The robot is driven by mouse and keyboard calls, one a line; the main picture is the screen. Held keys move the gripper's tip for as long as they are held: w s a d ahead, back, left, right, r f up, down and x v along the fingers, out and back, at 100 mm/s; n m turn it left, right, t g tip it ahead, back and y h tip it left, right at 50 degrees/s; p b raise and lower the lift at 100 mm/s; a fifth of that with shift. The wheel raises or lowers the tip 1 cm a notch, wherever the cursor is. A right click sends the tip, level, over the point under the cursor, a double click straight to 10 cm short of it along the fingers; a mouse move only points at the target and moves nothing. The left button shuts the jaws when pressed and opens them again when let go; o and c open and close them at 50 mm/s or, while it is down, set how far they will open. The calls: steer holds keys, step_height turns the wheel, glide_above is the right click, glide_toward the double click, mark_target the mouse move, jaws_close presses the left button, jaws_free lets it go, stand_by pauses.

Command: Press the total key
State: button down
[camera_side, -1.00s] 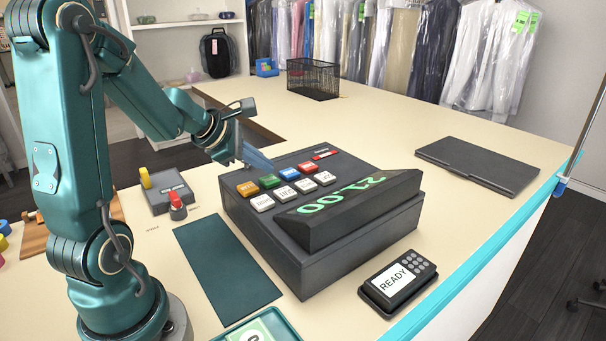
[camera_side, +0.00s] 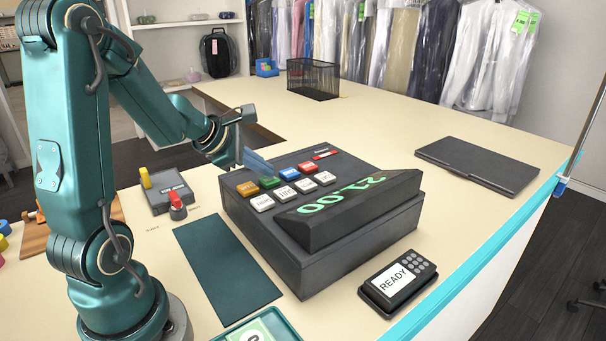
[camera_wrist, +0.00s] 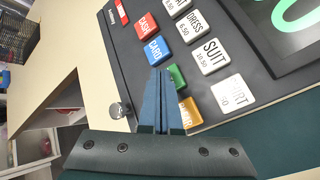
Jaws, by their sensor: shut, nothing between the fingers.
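The dark cash register (camera_side: 335,255) stands on the counter with a display reading 21.00. Its coloured keys include an orange one (camera_side: 247,189), a green one (camera_side: 269,182), a blue one (camera_side: 287,173) and a red one (camera_side: 306,167). In the wrist view red reads CASH (camera_wrist: 147,25) and blue reads CARD (camera_wrist: 156,49). The green key (camera_wrist: 178,78) is partly covered by my fingers and its label is not readable; no key visibly reads TOTAL. My gripper (camera_side: 272,170) is shut and empty, its blue fingertips just above and behind the green key. Contact cannot be told.
White garment keys such as SUIT (camera_wrist: 214,56) line the row beside the coloured ones. A card reader (camera_side: 397,285) showing READY is in front, and a small box with a red knob and yellow part (camera_side: 168,196) stands left. The counter behind the register is mostly clear.

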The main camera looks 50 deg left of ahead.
mark_target(264, 180)
steer(key=shift+f, duration=0.35)
steer(key=shift+r, duration=0.15)
stand_by(0.4)
steer(key=shift+r, duration=0.7)
steer(key=shift+r, duration=2.45)
